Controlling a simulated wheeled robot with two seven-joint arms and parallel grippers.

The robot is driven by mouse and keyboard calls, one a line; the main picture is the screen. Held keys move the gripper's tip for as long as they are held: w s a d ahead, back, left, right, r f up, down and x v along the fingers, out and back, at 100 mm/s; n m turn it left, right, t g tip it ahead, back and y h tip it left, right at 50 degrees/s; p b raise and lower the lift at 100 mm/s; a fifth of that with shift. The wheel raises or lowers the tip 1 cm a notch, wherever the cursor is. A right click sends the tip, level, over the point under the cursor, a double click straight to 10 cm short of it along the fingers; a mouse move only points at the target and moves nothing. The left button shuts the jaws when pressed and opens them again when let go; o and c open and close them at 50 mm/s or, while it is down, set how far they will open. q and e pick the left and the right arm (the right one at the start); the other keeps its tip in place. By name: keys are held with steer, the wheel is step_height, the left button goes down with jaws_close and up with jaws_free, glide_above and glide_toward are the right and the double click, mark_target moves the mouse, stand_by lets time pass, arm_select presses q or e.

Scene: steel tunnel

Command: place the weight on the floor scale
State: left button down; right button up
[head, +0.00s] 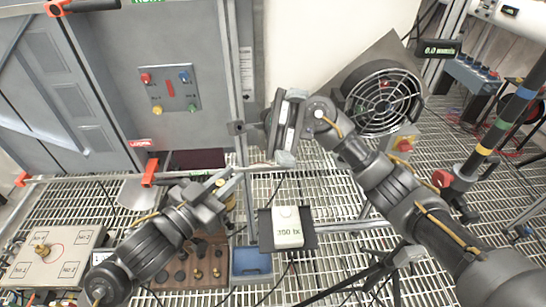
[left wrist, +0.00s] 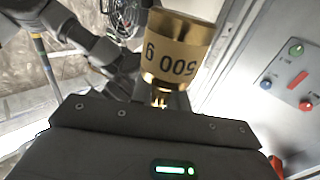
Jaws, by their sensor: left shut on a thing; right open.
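The weight (left wrist: 180,50) is a brass cylinder with a paper band marked 500 g, seen upside down in the left wrist view. My left gripper (head: 228,182) is shut on it, above the grated floor. In the head view I cannot make out the weight clearly at the fingers. I cannot tell for sure which thing is the floor scale. A dark flat plate (head: 265,226) lies on the floor to the lower right of my left gripper, with a white box (head: 288,232) on it. My right gripper (head: 284,157) is open and empty, right of the left one.
A wooden block (head: 222,242) with dark knobbed pieces and a blue tray (head: 251,268) lie below my left gripper. A rail (head: 90,180) with red clamps runs along the left. A round fan (head: 385,98) stands at the upper right. A grey cabinet (head: 125,40) stands behind.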

arm_select(q)
steer(key=shift+r, duration=0.1)
steer(key=shift+s, duration=0.1)
arm_select(e)
steer(key=w+a+r+m+t+y, duration=0.2)
steer(key=w+a+m+t+y, duration=0.3)
steer(key=m, duration=0.6)
steer(key=w+a+r+m+t+y, duration=0.2)
steer(key=w+m+y, duration=0.35)
steer(key=m, duration=0.55)
arm_select(q)
steer(key=shift+d, duration=0.1)
arm_select(e)
steer(key=w+d+f+m+t+y, duration=0.1)
steer(key=w+d+f+m+t, duration=0.15)
steer(key=f, duration=0.55)
steer(key=w+d+f+m+t+y, duration=0.1)
steer(key=f+m+t, duration=0.15)
steer(key=f, duration=0.55)
steer(key=w+d+f+m+t+y, duration=0.1)
steer(key=d+f+m, duration=0.15)
steer(key=f, duration=0.65)
steer(key=x, duration=1.2)
steer(key=shift+a+r+m, duration=0.2)
steer(key=shift+m, duration=0.25)
steer(key=shift+w, duration=0.15)
